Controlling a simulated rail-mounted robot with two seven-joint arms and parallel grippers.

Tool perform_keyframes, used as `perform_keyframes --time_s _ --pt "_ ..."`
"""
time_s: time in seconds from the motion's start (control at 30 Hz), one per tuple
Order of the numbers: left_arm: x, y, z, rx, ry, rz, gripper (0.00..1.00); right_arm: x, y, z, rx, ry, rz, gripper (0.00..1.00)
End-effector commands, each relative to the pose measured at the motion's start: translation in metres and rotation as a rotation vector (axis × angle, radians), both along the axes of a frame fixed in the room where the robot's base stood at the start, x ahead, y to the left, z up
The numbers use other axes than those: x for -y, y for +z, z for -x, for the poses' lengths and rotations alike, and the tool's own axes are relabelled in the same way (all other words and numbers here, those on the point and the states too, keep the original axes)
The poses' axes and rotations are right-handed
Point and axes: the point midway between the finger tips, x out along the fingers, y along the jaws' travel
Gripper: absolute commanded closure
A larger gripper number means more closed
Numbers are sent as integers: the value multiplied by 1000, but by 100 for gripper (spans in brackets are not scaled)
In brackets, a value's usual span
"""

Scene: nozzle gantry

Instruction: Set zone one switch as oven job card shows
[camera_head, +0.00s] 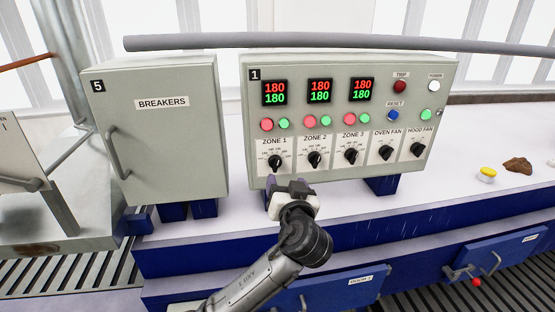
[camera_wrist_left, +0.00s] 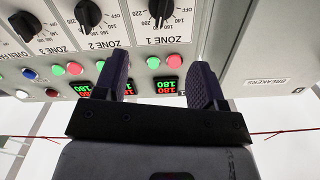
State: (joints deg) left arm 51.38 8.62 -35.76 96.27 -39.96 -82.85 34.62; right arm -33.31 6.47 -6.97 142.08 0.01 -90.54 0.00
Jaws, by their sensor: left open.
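The zone 1 switch (camera_head: 275,161) is a black rotary knob at the lower left of the number 1 control panel (camera_head: 441,90). It also shows upside down at the top of the left wrist view (camera_wrist_left: 163,9). Its exact setting is too small to read. My left gripper (camera_head: 286,184) is below the zone 1 knob, in front of the panel's lower edge, apart from the knob. Its two dark purple fingers (camera_wrist_left: 160,80) are spread with nothing between them. My right gripper is not in view. No job card is readable in these views.
Zone 2 (camera_head: 314,158) and zone 3 (camera_head: 351,155) knobs sit close to the right. Displays (camera_head: 275,92) read 180 over 180. A breaker cabinet (camera_head: 190,150) stands left. A yellow button-like object (camera_head: 487,174) and brown lump (camera_head: 517,164) lie on the bench right.

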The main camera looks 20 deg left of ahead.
Motion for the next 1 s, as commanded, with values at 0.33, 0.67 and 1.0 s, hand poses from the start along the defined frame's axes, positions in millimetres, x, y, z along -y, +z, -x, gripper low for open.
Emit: perform_keyframes --time_s 0.33,0.67,1.0 --pt "-34 4 -58 -3 2 -3 36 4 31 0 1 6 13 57" --pt "-52 1 -89 -2 1 -2 36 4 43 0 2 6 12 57" --pt "-55 0 -95 -1 -1 1 36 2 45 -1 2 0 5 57"
